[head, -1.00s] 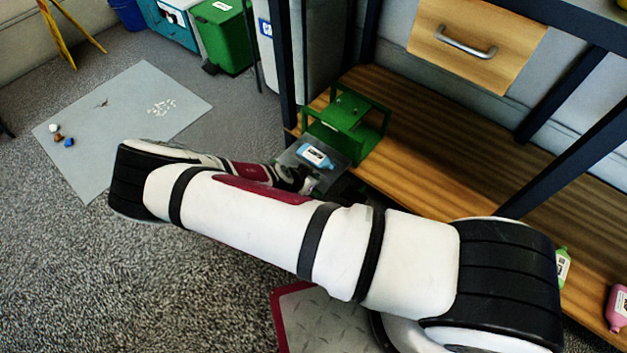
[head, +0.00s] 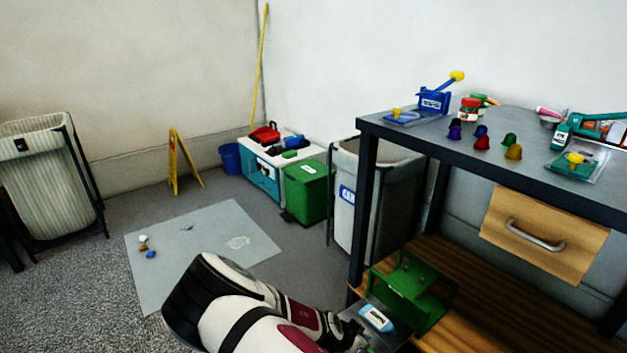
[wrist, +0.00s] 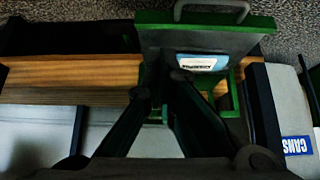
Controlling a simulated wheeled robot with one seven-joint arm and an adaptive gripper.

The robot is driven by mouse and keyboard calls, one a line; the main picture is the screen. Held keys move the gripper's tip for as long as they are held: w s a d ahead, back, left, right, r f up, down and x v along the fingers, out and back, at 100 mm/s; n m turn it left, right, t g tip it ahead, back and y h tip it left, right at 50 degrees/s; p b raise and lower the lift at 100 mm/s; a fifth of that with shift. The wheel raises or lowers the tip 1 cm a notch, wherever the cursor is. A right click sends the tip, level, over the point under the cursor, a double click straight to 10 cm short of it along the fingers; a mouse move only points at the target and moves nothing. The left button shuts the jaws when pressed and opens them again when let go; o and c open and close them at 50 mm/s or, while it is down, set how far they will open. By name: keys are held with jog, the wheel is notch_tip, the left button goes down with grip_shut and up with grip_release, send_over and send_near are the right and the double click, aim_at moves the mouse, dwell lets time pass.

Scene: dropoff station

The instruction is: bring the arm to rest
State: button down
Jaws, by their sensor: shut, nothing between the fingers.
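My arm (head: 235,312) reaches in from the bottom of the head view, beside the lower shelf. Its end lies near a grey tray (head: 396,326) at the shelf's left end; the fingers are hard to make out there. In the wrist view my gripper (wrist: 163,86) is shut and empty, its dark fingers slanting together in front of the handled tray (wrist: 150,42). I cannot tell whether the fingers touch the tray.
A green frame (head: 440,310) stands on the wooden lower shelf (head: 490,310), close to my gripper. The table (head: 400,140) above carries several small items. A grey bin (head: 345,215) stands behind. A grey mat (head: 200,245) lies on open floor at left.

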jog(key=s+a+r+n+g+y, duration=0.1)
jog(key=s+a+r+g+y, duration=0.2)
jog(key=r, duration=0.8)
jog(key=s+a+r+n+y, duration=0.15)
jog(key=s+r, duration=0.35)
jog(key=r, duration=0.7)
jog(key=s+a+r+n+g+y, duration=0.1)
jog(key=s+r+g+y, duration=0.2)
jog(key=r, duration=0.8)
jog(key=s+d+r+n+t, duration=0.2)
jog(key=s+d+r+n, duration=0.15)
jog(key=s+r, duration=0.8)
jog(key=s+d+r+n+h, duration=0.1)
jog(key=s+d+n, duration=0.1)
jog(key=s, duration=0.6)
jog(key=s+d+r+n, duration=0.1)
jog(key=s+d+r, duration=0.15)
jog(key=s, duration=0.45)
notch_tip(320, 180, up, 33)
jog(key=n+t+p, duration=0.1)
jog(key=t+p, duration=0.3)
jog(key=p, duration=2.8)
jog(key=shift+d+r, duration=0.15)
jog(key=shift+d, duration=0.3)
